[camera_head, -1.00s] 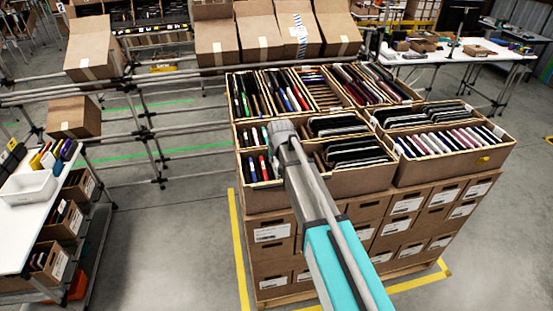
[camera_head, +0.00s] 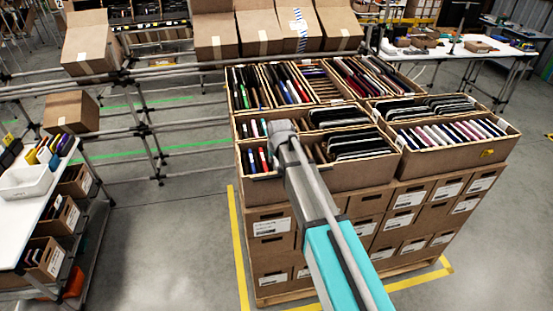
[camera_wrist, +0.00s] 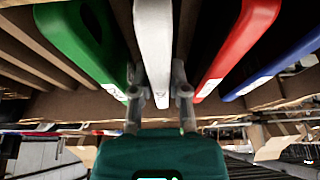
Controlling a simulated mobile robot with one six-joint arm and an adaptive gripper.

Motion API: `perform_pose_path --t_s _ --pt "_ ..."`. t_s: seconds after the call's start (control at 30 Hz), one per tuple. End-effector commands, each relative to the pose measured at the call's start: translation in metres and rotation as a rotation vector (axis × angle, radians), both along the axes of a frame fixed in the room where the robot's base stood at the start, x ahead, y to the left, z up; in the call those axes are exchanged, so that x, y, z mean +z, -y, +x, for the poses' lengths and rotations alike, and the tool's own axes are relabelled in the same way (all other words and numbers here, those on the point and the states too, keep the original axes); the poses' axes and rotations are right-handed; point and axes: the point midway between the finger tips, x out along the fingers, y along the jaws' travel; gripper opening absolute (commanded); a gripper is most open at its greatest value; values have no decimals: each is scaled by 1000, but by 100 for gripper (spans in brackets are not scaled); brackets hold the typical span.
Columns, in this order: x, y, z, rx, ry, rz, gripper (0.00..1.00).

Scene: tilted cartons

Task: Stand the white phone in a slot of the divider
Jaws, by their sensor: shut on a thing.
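In the wrist view my gripper (camera_wrist: 157,74) has one finger on each side of the white phone (camera_wrist: 153,35) and is shut on its near end. The phone stands on edge between a green phone (camera_wrist: 82,45) on the left and a red phone (camera_wrist: 238,42) on the right, apart from both. I cannot tell how deep it sits in the divider (camera_wrist: 40,52), whose brown panels show at the left. In the head view my arm hides the gripper and white phone over the front-left carton (camera_head: 262,188).
A blue phone (camera_wrist: 278,72) stands right of the red one. Neighbouring cartons hold dark phones (camera_head: 362,146) and pink and white phones (camera_head: 450,134). The stack stands on a pallet (camera_head: 275,298). A metal rail frame (camera_head: 150,132) is at the left, with open floor before it.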

Motion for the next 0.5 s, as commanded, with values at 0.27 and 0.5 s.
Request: perform_pose_path --t_s 0.27,0.5 --pt "-1 0 0 0 0 0 0" --pt "-1 0 0 0 0 0 43"
